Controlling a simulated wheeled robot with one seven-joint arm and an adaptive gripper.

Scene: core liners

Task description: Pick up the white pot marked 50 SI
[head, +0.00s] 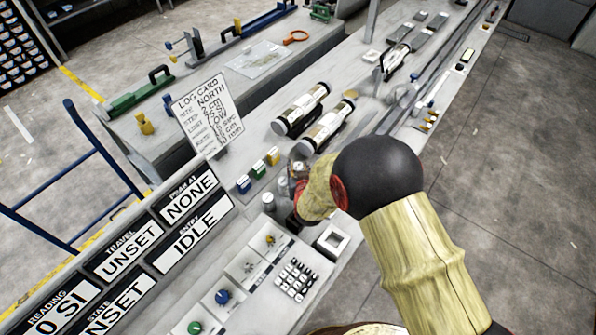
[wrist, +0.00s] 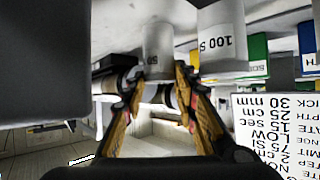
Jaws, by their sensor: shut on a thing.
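The wrist view shows the scene upside down. The white pot marked 50 (wrist: 158,42) is between the two fingers of my gripper (wrist: 160,76), which is shut on it. Part of its marking is hidden by a finger. Whether its base touches the bench is hard to tell. A second white pot, marked 100 S (wrist: 222,42), stands close beside it, apart from the fingers. In the head view my gripper (head: 299,172) is over the bench, mostly hidden behind my own arm, and the held pot cannot be made out clearly.
Two cylindrical core liners (head: 302,110) lie behind. A log card (head: 207,114) stands at left. A control panel with a keypad (head: 293,279) and display signs (head: 127,252) is in front.

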